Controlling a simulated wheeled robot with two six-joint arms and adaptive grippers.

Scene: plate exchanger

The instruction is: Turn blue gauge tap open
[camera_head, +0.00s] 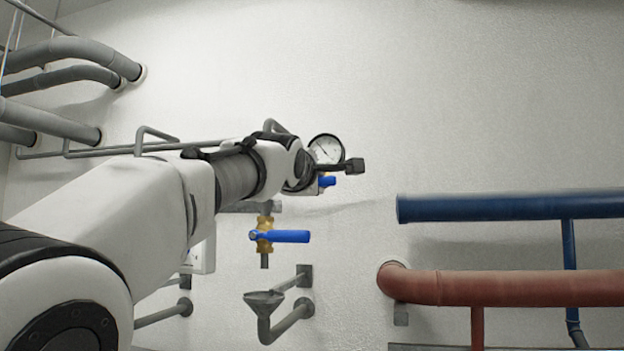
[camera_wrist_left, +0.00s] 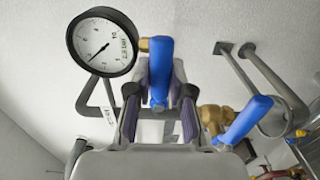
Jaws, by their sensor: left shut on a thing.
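The blue gauge tap handle (camera_wrist_left: 160,62) stands between the fingers of my left gripper (camera_wrist_left: 160,98) in the left wrist view. Its brass fitting shows at the handle's left, beside the gauge. In the head view only a small blue piece of the gauge tap (camera_head: 327,181) shows past my left gripper (camera_head: 331,172), just below the gauge. My left gripper is shut on the handle. The round white pressure gauge (camera_head: 326,150) with a black rim is also in the left wrist view (camera_wrist_left: 102,45). My right gripper is not in view.
A second blue lever (camera_head: 282,236) on a brass valve (camera_head: 264,234) sits lower, above a grey funnel (camera_head: 264,299). A blue pipe (camera_head: 500,206) and a red pipe (camera_head: 510,288) run at the right. Grey pipes (camera_head: 70,50) are at upper left. The upper wall is clear.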

